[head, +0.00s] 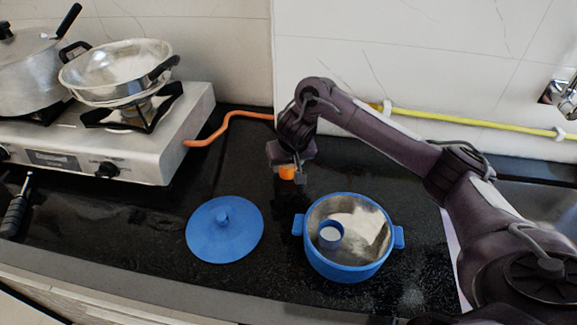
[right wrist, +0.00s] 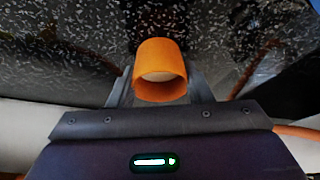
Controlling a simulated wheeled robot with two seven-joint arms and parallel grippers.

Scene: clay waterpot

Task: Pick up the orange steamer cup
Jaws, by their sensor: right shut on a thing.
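The orange steamer cup (head: 287,172) is a small orange cup, held in my right gripper (head: 287,178) behind the blue pot in the head view. The cup also shows in the right wrist view (right wrist: 160,68), with its opening facing the camera and a pale inside. The gripper's fingers are at the sides of the cup and shut on it. The cup looks raised above the black counter, but how high is hard to tell. My left gripper is not in view.
A blue pot (head: 351,274) with a small blue cup (head: 331,235) inside stands in front of my right gripper. Its blue lid (head: 225,232) lies to the left. A gas stove (head: 143,150) with pans is at the left, with an orange hose (head: 226,121) behind. Counter between stove and lid is clear.

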